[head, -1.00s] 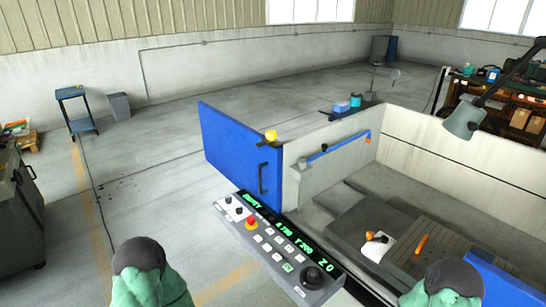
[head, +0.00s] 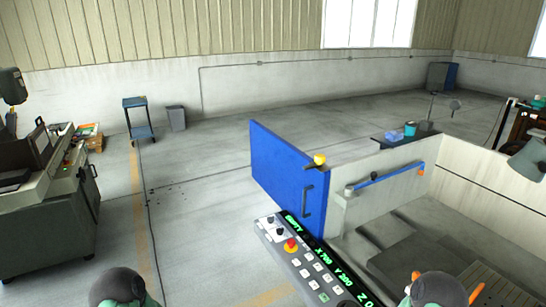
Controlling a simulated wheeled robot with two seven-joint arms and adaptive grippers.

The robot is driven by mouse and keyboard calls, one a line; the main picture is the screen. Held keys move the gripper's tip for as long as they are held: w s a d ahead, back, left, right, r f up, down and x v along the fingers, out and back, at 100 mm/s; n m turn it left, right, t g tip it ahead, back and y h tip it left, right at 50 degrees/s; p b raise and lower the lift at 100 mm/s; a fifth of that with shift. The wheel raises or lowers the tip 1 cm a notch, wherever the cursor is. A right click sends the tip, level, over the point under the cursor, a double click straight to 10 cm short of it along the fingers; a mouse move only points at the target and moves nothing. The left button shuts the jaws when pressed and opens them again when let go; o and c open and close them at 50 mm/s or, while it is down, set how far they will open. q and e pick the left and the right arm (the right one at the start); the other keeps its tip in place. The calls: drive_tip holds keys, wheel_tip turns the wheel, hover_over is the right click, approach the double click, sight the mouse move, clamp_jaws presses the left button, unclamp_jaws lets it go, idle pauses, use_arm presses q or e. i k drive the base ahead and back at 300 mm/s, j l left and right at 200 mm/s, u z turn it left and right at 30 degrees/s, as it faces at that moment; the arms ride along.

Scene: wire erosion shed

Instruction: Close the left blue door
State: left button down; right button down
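The left blue door (head: 280,178) stands swung open, out to the left of the machine's white enclosure wall (head: 385,185). Its dark vertical handle (head: 308,201) is on the face near its right edge. A yellow knob (head: 319,160) sits at the door's top right corner. Nothing touches the door. Only the rounded dark and green parts of my two arms show at the bottom edge. Neither of my grippers is in the picture.
A control panel (head: 312,262) with a green readout and red button stands in front of the door. A grey-green machine (head: 45,215) is at the left. A blue cart (head: 138,120) and grey bin (head: 176,118) stand behind.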

sight(276, 165)
drive_tip(key=i+j+u, duration=0.3)
drive_tip(key=i, duration=0.2)
drive_tip(key=i+j+u, duration=0.1)
drive_tip(key=i+u, duration=0.15)
drive_tip(key=i, duration=0.2)
drive_tip(key=i+u, duration=0.3)
drive_tip(key=i, duration=0.2)
